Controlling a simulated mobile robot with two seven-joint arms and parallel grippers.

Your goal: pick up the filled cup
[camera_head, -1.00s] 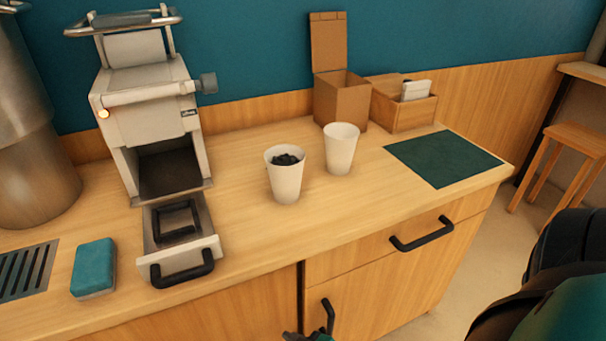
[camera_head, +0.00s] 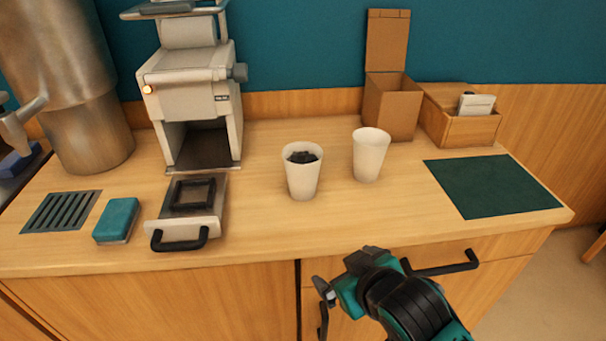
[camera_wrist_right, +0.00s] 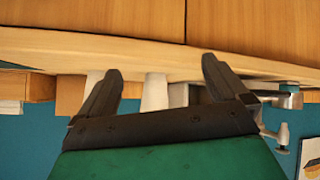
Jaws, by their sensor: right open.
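The filled cup (camera_head: 302,178) is white, stands upright on the counter and holds dark beans or pieces near its rim. A second white cup (camera_head: 369,158) stands upright to its right, with no contents visible. My right gripper (camera_head: 324,291) is in front of the cabinet, below the counter's front edge and apart from both cups. In the right wrist view, which is upside down, the gripper's two fingers (camera_wrist_right: 160,80) are spread with nothing held. A white cup (camera_wrist_right: 155,92), apparently the filled one, shows beyond the gap between them. My left gripper is not in view.
A dispenser machine (camera_head: 190,95) with a pulled-out tray (camera_head: 180,228) stands left of the cups. A teal sponge (camera_head: 117,220) and drain grate (camera_head: 60,211) lie further left. A cardboard box (camera_head: 388,108), wooden caddy (camera_head: 465,128) and green mat (camera_head: 490,187) are right. Counter before the cups is clear.

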